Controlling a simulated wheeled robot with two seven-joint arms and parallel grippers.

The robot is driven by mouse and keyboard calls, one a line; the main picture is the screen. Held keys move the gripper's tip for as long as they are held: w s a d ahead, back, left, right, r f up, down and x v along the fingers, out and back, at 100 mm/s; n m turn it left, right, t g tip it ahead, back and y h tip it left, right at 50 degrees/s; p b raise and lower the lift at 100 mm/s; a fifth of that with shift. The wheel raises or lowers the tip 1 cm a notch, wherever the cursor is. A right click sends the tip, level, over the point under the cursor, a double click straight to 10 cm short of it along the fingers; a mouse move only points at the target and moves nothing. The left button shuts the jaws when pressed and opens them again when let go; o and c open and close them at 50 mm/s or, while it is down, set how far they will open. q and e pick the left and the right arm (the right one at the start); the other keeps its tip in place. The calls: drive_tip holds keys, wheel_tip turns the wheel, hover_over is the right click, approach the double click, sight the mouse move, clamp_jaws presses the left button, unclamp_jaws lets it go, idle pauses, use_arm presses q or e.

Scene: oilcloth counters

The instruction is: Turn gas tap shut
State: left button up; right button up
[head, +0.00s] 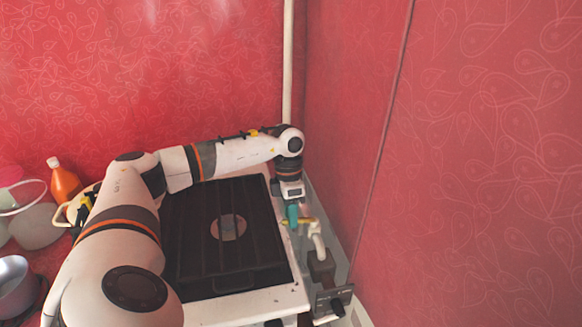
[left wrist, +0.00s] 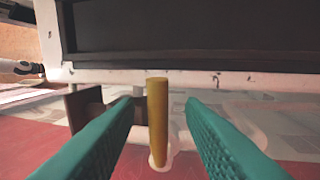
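The gas tap's yellow lever (head: 303,221) is at the right side of the stove, above a pale pipe (head: 319,241). My left gripper (head: 292,214) reaches over the stove and points down at the lever. In the left wrist view, the yellow lever (left wrist: 158,115) stands between the two teal fingers of my left gripper (left wrist: 160,125). The fingers are apart, with a clear gap on each side of the lever. In the head view the fingers partly cover the lever. My right gripper is in neither view.
The white stove (head: 255,301) with a black grate (head: 190,255) lies under my left arm. The red right wall (head: 350,170) is close beside the tap. An orange bottle (head: 65,184) and a metal pot (head: 14,285) stand at the left.

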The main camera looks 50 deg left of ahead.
use_arm(q)
wheel_tip(320, 180, up, 12)
drive_tip(key=w+a+b, duration=0.1)
drive_tip(key=a, duration=0.1)
idle(0.4)
drive_tip(key=shift+f, duration=0.2)
